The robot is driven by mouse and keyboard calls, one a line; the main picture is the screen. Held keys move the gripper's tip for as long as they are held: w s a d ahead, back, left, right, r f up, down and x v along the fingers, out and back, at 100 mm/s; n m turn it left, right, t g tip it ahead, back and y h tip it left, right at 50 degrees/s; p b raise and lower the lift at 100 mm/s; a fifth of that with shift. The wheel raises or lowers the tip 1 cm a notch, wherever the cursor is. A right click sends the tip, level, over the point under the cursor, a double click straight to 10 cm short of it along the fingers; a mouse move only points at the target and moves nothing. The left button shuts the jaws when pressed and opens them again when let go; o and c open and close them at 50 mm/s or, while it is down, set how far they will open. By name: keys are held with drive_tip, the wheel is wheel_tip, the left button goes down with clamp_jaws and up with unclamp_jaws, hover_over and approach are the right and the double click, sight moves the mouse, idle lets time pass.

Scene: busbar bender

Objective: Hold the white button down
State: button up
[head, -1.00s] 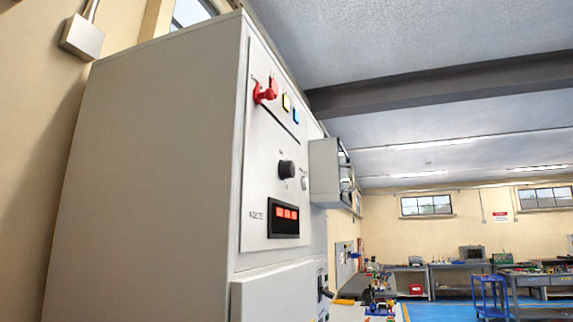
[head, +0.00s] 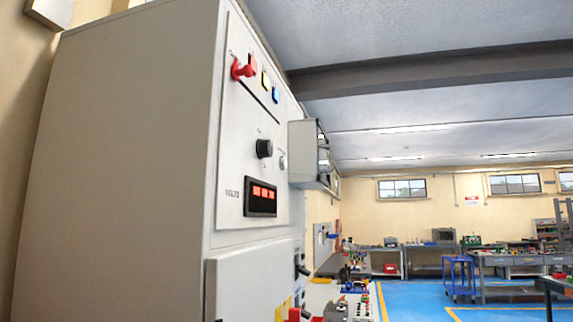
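A small whitish round button (head: 282,161) is on the upright front panel of a tall grey cabinet (head: 120,170). It is just right of a black rotary knob (head: 264,148), and I see it at a steep angle. I cannot tell whether it is pressed in. My gripper is not in view, and nothing is seen touching the button.
A red handle (head: 242,69), a pale square (head: 266,81) and a blue square (head: 275,94) are higher on the panel. A lit red display (head: 261,197) is below the knob. A grey box (head: 305,155) juts out beyond the button. A blue cart (head: 458,277) stands on the blue floor at right.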

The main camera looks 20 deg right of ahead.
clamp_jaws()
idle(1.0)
